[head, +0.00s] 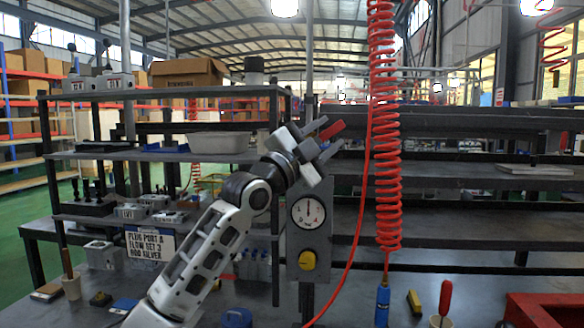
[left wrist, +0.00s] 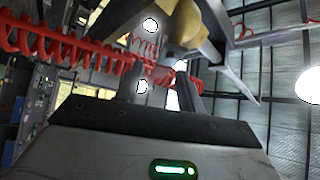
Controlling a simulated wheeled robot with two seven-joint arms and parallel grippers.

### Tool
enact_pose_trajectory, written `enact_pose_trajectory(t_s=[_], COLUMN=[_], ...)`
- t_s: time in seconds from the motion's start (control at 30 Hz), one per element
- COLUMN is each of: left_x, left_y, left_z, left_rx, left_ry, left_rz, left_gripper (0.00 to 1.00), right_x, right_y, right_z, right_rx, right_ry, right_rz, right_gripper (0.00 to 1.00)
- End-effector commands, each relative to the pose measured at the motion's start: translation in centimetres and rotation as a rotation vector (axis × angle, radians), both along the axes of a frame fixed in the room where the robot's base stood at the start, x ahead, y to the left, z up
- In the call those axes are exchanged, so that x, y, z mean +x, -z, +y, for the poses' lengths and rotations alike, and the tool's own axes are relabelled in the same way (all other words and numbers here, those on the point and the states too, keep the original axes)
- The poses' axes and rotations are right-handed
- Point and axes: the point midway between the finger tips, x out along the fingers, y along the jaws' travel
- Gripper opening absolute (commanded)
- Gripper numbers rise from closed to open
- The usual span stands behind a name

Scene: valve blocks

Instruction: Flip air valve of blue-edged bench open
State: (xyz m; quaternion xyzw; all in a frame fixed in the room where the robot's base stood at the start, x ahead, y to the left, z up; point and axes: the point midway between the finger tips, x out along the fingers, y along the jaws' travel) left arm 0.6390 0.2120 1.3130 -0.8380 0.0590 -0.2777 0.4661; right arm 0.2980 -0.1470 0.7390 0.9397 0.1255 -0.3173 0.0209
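My left gripper (head: 332,136) is raised in the middle of the head view, its fingers pointing up and right. The fingers are apart. A red lever (head: 331,130) shows between or just behind the fingertips; I cannot tell whether they touch it. In the left wrist view, the two dark fingers (left wrist: 160,75) stand apart with red showing between their tips. A yellowish fitting (left wrist: 205,25) is close above them. A grey panel with a round gauge (head: 308,212) and a yellow knob (head: 307,260) stands below the gripper. No blue bench edge is clearly visible. My right gripper is out of view.
A red coiled hose (head: 385,130) hangs just right of the gripper, with a blue-ended tool (head: 382,305) below. Shelves with a cardboard box (head: 188,72) and a grey bin (head: 218,142) stand left. A red tray (head: 545,310) is at lower right.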

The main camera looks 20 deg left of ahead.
Motion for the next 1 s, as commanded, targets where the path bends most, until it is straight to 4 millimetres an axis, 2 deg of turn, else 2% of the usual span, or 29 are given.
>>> enact_pose_trajectory(t_s=[0.03,0.1,0.4,0.6,0.9,0.93,1.0], left_x=[-1.2,-2.6,-7.8,-9.3,-9.5,-9.5,-9.5], left_y=[1.1,1.8,4.2,4.7,4.7,4.7,4.5], left_z=[0.5,1.1,3.4,4.0,4.0,4.0,3.9], left_rx=[0.005,0.005,0.003,0.001,0.000,0.001,0.009], left_ry=[-0.002,-0.002,-0.002,-0.001,0.000,0.000,-0.003], left_rz=[-0.001,0.000,0.002,0.001,0.002,0.001,-0.003], left_gripper=[0.38,0.38,0.38,0.38,0.38,0.33,0.13], right_x=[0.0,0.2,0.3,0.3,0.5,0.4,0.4], right_y=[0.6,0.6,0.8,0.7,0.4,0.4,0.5], right_z=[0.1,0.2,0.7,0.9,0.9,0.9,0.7], right_rx=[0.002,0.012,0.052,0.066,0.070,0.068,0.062], right_ry=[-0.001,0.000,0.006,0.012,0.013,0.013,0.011], right_rz=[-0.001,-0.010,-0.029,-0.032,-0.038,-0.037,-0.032], right_gripper=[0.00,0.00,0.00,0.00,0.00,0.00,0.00])
